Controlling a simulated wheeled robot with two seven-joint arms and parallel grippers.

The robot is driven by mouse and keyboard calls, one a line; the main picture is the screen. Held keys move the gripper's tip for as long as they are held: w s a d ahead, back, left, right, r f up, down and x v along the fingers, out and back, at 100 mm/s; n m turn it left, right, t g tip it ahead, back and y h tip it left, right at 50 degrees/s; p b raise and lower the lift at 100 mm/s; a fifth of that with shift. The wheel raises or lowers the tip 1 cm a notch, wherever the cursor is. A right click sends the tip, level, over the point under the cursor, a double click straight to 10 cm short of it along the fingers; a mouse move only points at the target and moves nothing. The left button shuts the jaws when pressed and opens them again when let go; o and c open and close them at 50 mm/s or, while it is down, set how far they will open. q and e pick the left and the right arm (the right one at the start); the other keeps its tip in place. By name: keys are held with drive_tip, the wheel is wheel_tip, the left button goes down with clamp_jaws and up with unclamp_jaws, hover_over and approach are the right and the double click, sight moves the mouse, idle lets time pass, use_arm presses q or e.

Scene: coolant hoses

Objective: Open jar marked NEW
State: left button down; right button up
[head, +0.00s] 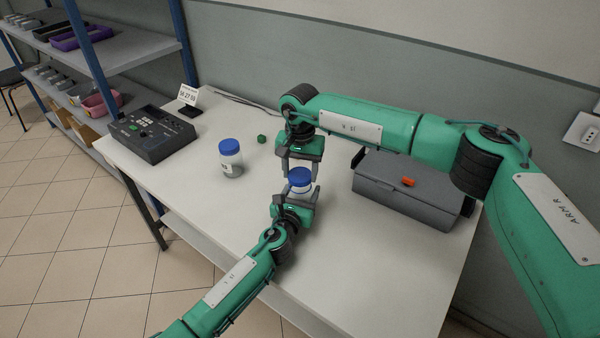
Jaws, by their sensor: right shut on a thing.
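One jar (300,190) with a blue lid (299,176) stands between my two grippers in the head view. My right gripper (299,170) comes down from above and is shut on the blue lid. My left gripper (296,195) reaches in from the front, its fingers around the lower part of this jar. It hides much of the jar's body, and I cannot tell whether its fingers press on it. A second clear jar (231,164) with a blue lid (229,146) stands upright to the left, apart from both grippers. Its label is too small to read, and no NEW mark is legible.
A grey case (412,190) with an orange latch lies at the right of the white table (215,215). A dark control box (150,134), a small display (187,95) and a green nut-like piece (262,139) are at the left and back. The table's front left is clear.

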sight(300, 174)
drive_tip(key=shift+r, duration=0.35)
drive_tip(key=shift+r, duration=2)
use_arm(q)
drive_tip(key=shift+c, duration=1.5)
unclamp_jaws()
drive_tip(key=shift+s+a, duration=0.1)
